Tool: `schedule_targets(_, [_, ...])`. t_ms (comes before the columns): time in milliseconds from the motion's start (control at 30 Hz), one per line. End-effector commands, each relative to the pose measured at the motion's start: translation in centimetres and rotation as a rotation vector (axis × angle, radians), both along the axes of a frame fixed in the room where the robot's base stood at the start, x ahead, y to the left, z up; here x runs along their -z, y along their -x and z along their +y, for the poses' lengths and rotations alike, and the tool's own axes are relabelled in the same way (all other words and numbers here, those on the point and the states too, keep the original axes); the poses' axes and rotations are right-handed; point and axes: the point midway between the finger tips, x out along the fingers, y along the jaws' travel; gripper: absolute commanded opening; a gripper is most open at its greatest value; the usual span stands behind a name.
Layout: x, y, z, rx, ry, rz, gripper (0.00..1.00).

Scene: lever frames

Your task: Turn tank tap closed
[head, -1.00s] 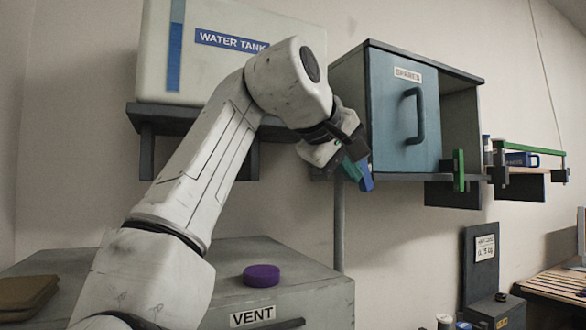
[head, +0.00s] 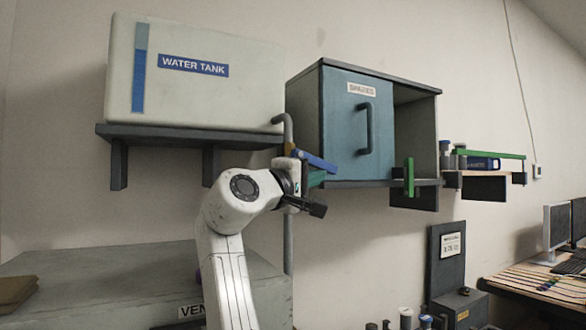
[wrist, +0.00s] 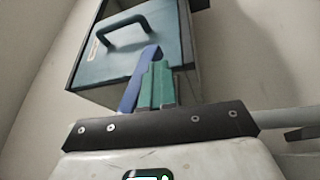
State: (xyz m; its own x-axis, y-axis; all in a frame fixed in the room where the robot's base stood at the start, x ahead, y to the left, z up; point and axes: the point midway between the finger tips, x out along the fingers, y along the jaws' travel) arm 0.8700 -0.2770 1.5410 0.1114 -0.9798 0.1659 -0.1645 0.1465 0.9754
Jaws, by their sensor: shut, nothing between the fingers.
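The tank tap sits below the right end of the white water tank (head: 190,80), on a grey pipe (head: 288,240). Its blue lever (head: 318,161) sticks out to the right and slopes slightly down, with a yellowish part (head: 290,152) at its left end. My gripper (head: 317,179) is shut with nothing in it, its teal fingers just under the lever. In the wrist view the fingers (wrist: 157,86) stand right beside the blue lever (wrist: 137,82). I cannot tell whether they touch it.
The blue-doored spares cabinet (head: 345,125) hangs close to the right of the lever. A green upright bar (head: 408,177) stands at its lower edge. A grey vent cabinet (head: 100,285) is below left.

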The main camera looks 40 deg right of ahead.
Motion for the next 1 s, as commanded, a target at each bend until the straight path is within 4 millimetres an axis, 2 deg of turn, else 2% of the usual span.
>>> schedule_targets(300, [-0.93, 0.28, -0.83, 0.003, -0.002, -0.003, 0.0])
schedule_targets(1000, [-1.06, 0.34, -1.08, 0.003, -0.003, -0.003, 0.0])
